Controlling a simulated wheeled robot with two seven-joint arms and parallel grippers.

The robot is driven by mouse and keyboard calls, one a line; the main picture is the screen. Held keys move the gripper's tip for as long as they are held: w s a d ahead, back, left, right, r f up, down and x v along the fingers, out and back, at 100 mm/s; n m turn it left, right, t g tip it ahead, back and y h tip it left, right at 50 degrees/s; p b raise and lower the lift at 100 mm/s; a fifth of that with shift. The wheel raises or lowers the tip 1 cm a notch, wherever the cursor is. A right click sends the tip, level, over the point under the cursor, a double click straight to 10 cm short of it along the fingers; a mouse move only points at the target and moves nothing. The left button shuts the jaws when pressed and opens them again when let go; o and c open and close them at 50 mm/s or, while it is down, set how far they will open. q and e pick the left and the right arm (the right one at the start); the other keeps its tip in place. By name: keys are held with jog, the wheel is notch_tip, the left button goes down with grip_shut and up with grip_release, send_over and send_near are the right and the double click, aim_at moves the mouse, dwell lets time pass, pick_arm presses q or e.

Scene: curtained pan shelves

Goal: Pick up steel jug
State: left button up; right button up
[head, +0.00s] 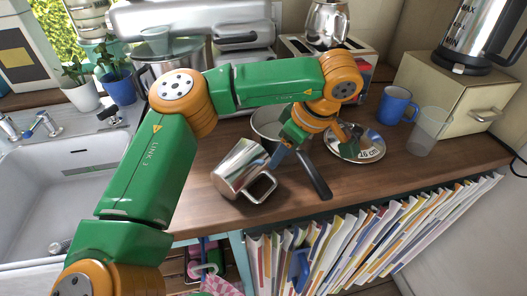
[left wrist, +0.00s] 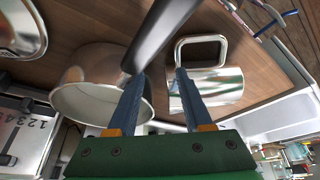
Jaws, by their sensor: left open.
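The steel jug (head: 236,166) is a shiny cylinder with a squared loop handle on the wooden counter, near its front edge; I cannot tell whether it stands quite upright. My left gripper (head: 276,158) is just right of it, open and empty, with its fingers angled down toward the handle side. In the left wrist view the jug (left wrist: 222,92) lies right of the right finger, and its handle is close to that fingertip. The gap between the fingertips (left wrist: 160,76) holds nothing; a dark pan handle (left wrist: 160,35) shows across it. My right gripper is not in view.
A saucepan (left wrist: 75,98) sits close beside the jug, its handle (head: 314,178) pointing toward the front edge. The sink (head: 40,185) is left; files (head: 370,235) fill the shelf below.

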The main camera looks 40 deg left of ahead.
aim_at(270, 174)
pick_arm(q)
jog(key=s, duration=0.1)
jog(key=s+f+p, duration=0.1)
jog(key=s, duration=0.1)
jog(key=shift+s+a+f, duration=0.25)
jog(key=shift+a+f, duration=0.1)
jog(key=shift+f, duration=0.05)
jog(key=shift+s+a+f+p, duration=0.15)
jog(key=shift+f, duration=0.25)
jog(key=shift+s+a+f+p, duration=0.1)
jog(key=shift+f+p, duration=0.05)
jog(key=shift+f, duration=0.2)
jog(key=shift+w+a+f, duration=0.1)
jog(key=shift+w+f, duration=0.5)
jog(key=shift+f, duration=0.1)
jog(key=shift+w+f, duration=0.15)
jog(key=shift+w, duration=0.1)
jog(key=shift+c, duration=1.2)
jog(key=shift+s+r, duration=0.2)
jog(key=shift+s, duration=0.05)
grip_shut()
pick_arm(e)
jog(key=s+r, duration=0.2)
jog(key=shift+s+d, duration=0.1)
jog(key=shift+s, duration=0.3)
pick_arm(q)
jog(key=shift+w, duration=0.15)
